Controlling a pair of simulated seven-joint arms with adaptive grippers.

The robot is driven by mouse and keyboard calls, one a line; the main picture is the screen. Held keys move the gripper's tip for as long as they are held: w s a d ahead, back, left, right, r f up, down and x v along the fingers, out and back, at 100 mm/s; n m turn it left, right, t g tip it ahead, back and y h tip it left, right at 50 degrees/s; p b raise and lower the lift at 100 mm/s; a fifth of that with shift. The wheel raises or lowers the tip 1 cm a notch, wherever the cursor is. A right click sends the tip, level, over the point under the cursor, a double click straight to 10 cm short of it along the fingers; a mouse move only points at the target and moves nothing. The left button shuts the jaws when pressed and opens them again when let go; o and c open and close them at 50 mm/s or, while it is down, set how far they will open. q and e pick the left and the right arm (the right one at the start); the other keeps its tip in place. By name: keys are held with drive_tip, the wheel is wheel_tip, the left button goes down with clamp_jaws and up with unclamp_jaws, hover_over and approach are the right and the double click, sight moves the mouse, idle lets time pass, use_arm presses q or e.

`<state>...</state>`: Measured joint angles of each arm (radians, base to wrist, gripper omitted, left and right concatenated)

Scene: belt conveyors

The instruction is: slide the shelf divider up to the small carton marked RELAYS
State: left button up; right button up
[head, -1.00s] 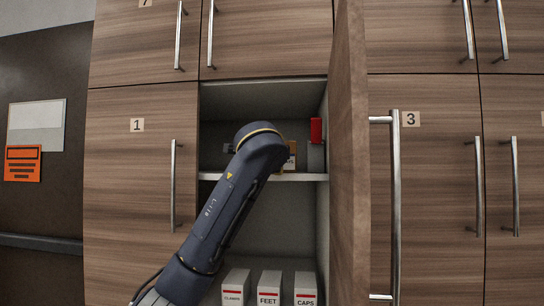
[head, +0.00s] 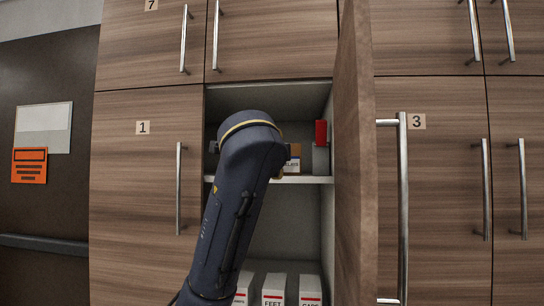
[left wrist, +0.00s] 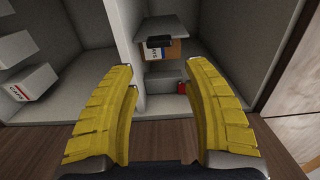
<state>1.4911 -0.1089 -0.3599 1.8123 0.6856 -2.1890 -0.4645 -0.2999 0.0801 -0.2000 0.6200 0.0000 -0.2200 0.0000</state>
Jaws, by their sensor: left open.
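The shelf divider (head: 320,158) is grey with a red tab (head: 321,132), standing on the shelf near the compartment's right wall. It also shows in the left wrist view, with its red part (left wrist: 182,88) low between the fingers. The small brown carton (head: 294,151) stands left of the divider, a narrow gap apart. Its white label is partly hidden by my arm; it also shows in the left wrist view (left wrist: 174,50). My left gripper (left wrist: 160,72) is open and empty, its yellow fingers pointing toward the carton and divider. My right gripper is not in view.
The shelf board (head: 305,180) divides the open cabinet. White boxes (head: 273,290) stand below it. The open door (head: 352,160) with its long handle (head: 403,210) stands close on the right. A dark fitting (head: 213,147) is at the left wall.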

use_arm(q)
drive_tip(key=shift+s, duration=0.7)
